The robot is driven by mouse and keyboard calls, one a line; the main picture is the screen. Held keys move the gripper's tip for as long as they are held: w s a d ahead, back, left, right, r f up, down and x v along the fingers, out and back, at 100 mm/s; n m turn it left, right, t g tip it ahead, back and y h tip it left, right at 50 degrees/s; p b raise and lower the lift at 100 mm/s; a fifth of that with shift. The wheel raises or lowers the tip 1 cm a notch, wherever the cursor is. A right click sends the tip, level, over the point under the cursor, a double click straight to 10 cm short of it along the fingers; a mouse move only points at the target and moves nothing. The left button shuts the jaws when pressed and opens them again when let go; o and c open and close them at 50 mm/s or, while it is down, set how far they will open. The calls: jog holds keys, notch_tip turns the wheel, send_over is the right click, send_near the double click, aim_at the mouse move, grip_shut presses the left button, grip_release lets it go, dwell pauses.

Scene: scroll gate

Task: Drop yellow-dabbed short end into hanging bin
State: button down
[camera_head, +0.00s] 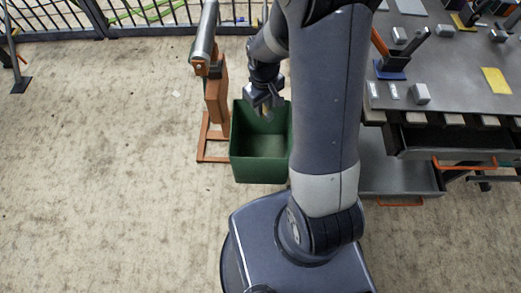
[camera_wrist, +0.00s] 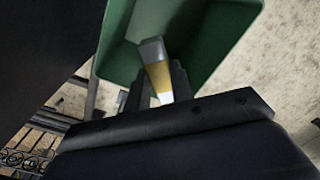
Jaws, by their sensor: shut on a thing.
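The green bin (camera_head: 262,170) hangs or stands beside an orange stand, left of my arm, with its open top facing up. My gripper (camera_head: 262,101) is over the back part of the bin's opening, pointing down. In the wrist view my gripper (camera_wrist: 158,84) is shut on the short end (camera_wrist: 152,51), a small bar with a grey tip and a yellow dab lower down. The bin (camera_wrist: 205,60) lies beyond the short end's tip in that view. The exact height of the short end above the bin floor cannot be told.
An orange stand (camera_head: 215,105) with a grey cylinder on top is close left of the bin. A workbench (camera_head: 450,85) with blocks, tools and open drawers (camera_head: 395,172) is at the right. A dark fence (camera_head: 130,20) runs along the back.

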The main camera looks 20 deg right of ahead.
jog(key=shift+f, duration=0.1)
jog(key=c, duration=1.1)
grip_release()
jog(key=shift+c, duration=0.2)
notch_tip(320, 180, up, 11)
jog(key=p, duration=0.1)
jog(key=shift+p, duration=0.35)
jog(key=shift+f, duration=0.2)
notch_tip(320, 180, down, 10)
jog(key=shift+s+f+b, duration=0.1)
jog(key=shift+b, duration=0.75)
jog(key=shift+p, duration=0.4)
notch_tip(320, 180, up, 5)
jog(key=p, duration=0.3)
